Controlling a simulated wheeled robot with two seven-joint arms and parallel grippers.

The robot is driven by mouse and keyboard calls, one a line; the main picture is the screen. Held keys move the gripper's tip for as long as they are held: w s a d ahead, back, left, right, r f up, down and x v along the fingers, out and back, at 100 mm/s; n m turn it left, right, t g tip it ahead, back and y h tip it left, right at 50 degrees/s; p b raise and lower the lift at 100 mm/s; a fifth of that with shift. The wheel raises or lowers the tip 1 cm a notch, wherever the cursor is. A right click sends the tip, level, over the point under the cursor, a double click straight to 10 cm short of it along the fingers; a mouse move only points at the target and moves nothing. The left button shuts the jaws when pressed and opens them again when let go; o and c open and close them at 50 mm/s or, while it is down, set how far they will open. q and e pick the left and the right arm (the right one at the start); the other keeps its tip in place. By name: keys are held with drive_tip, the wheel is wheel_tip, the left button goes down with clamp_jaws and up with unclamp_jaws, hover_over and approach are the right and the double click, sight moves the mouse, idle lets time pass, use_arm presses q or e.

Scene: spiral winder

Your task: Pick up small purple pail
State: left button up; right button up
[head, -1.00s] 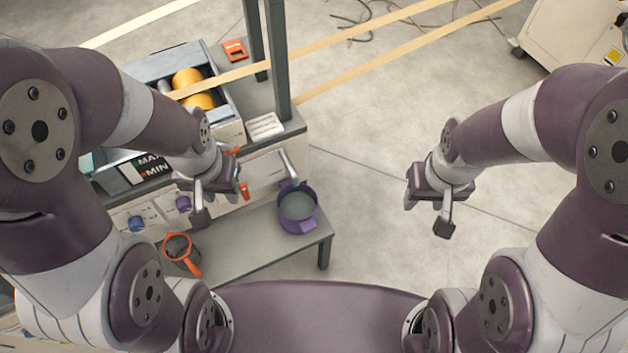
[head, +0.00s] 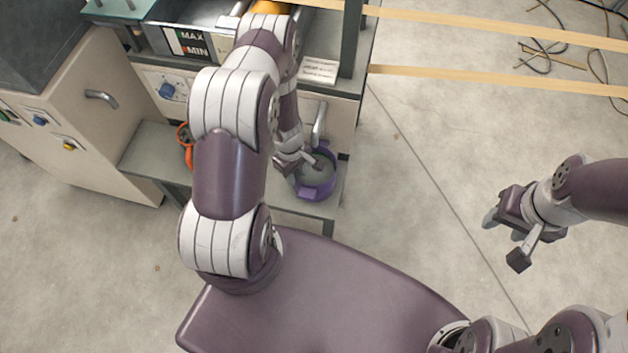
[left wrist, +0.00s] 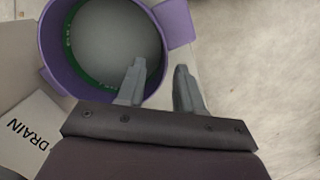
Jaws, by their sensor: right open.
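The small purple pail (head: 326,186) stands upright on the low shelf, below a metal spout. It has a grey inside, and its near side has a purple tab. My left gripper (head: 300,165) is at the pail's upper left rim. In the left wrist view the pail (left wrist: 49,45) shows a green ring inside. There, my left gripper (left wrist: 160,78) is open, one finger over the pail's opening and the other outside the rim. The rim passes between the fingers; whether they touch it I cannot tell. My right gripper (head: 505,240) is open and empty over the floor.
An orange vessel (head: 185,135) stands left on the low shelf (head: 150,150), partly hidden by my left arm. The machine front with a blue knob (head: 167,91) rises behind the shelf. A DRAIN label (left wrist: 28,132) lies beside the pail. Right of the shelf is open floor.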

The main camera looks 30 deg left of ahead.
sight(298, 182)
use_arm(q)
drive_tip(key=f+b, duration=0.2)
drive_tip(key=f, duration=0.1)
drive_tip(key=f+b, duration=0.2)
drive_tip(key=shift+s+d, duration=0.1)
drive_tip(key=shift+d, duration=0.25)
drive_tip(key=shift+r, duration=0.2)
drive_tip(key=shift+c, duration=0.4)
clamp_jaws()
drive_tip(key=shift+s, duration=0.1)
